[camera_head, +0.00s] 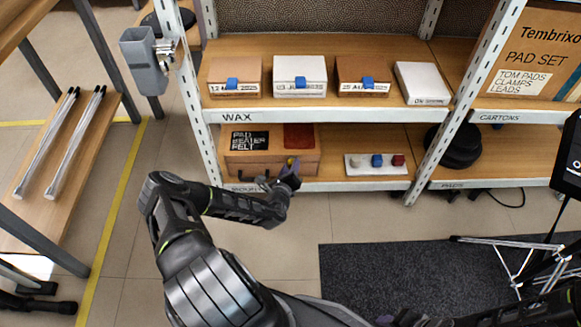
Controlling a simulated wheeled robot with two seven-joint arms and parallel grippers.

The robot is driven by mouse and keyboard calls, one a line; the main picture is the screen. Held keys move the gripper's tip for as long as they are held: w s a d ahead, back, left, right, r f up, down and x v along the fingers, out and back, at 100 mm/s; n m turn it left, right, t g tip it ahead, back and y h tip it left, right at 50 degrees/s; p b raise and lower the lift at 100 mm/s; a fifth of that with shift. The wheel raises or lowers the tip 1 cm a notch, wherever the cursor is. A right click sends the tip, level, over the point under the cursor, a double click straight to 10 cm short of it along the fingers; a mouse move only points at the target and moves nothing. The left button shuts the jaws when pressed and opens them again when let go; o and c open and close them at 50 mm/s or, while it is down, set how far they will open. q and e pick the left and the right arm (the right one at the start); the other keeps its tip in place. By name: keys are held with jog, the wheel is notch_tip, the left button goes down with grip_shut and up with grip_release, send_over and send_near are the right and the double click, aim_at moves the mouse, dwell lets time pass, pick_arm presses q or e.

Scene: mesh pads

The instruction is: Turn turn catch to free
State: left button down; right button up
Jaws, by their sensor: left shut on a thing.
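My left gripper (287,176) reaches to the right part of the case's front. It is shut on the turn catch, which my fingers mostly hide; a small yellowish bit shows just above them. I cannot tell the catch's angle. The case's lid looks closed. Dark parts of my right arm show along the bottom right edge, where its jaws cannot be made out.
A white tray (360,170) with small coloured knobs lies right of the case. The upper shelf (330,110) above holds several small boxes. A shelf upright (470,85) and black round pads (455,146) stand further right. A dark mat (385,270) covers the floor in front.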

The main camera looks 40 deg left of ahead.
pick_arm(q)
jog(key=shift+n, duration=0.3)
pick_arm(e)
jog(key=shift+f, duration=0.15)
pick_arm(q)
jog(key=n+t+b, duration=0.2)
jog(key=n+b, duration=0.2)
jog(key=n+t+b, duration=0.2)
jog(key=n+b, duration=0.2)
jog(key=n, duration=0.1)
jog(key=f+n+t+b, duration=0.1)
jog(key=n+t+b, duration=0.1)
jog(key=n, duration=0.3)
jog(key=shift+y+b, duration=0.3)
jog(key=shift+b, duration=0.6)
pick_arm(e)
notch_tip(320, 180, down, 12)
jog(key=w+d, duration=0.1)
jog(key=w, duration=0.1)
jog(key=shift+w+t, duration=0.2)
jog(key=shift+t, duration=0.2)
pick_arm(q)
jog(key=shift+r+n, duration=0.1)
jog(key=shift+n, duration=0.2)
jog(key=c, duration=1.1)
grip_release()
jog(key=shift+o, duration=0.2)
jog(key=shift+s, duration=0.15)
